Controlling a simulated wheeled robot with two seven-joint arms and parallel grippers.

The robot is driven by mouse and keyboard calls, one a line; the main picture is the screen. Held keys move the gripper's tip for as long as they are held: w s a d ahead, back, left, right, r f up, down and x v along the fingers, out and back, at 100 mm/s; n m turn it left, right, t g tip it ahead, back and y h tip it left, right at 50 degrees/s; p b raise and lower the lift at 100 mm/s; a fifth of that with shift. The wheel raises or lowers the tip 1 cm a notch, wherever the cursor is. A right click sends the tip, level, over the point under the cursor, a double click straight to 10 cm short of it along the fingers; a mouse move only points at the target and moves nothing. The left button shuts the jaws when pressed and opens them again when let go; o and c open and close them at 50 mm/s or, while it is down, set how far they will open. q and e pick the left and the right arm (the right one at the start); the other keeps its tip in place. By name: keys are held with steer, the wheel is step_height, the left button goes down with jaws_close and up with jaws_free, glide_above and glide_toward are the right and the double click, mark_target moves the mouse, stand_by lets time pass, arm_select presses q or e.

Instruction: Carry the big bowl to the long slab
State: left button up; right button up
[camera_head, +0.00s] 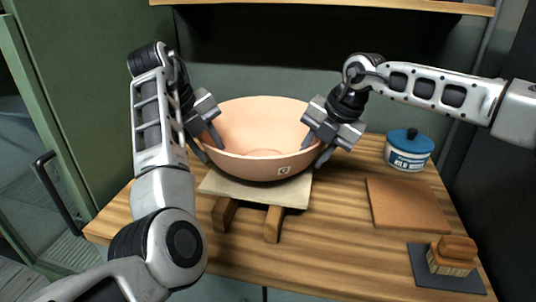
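The big bowl (262,125) is wide, pinkish terracotta, with a small dark mark on its front. It is upright over a cream board (225,187) on wooden supports; I cannot tell whether its base touches the board. My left gripper (213,154) straddles the bowl's left rim, one finger inside and one outside. My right gripper (311,156) straddles the right rim the same way. Both pairs of fingers look spread apart, with a gap around the rim. A flat, reddish-brown slab (407,205) lies on the table at the right; I cannot tell which is the long slab.
A white jar with a blue lid (408,150) stands behind the brown slab. A wooden-handled brush or block (452,256) sits on a dark mat (424,270) at the front right. The wooden table (335,250) is clear at front centre. A shelf (330,6) crosses above.

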steer(key=v, duration=1.1)
steer(key=shift+d+r, duration=0.25)
steer(key=shift+r, duration=0.05)
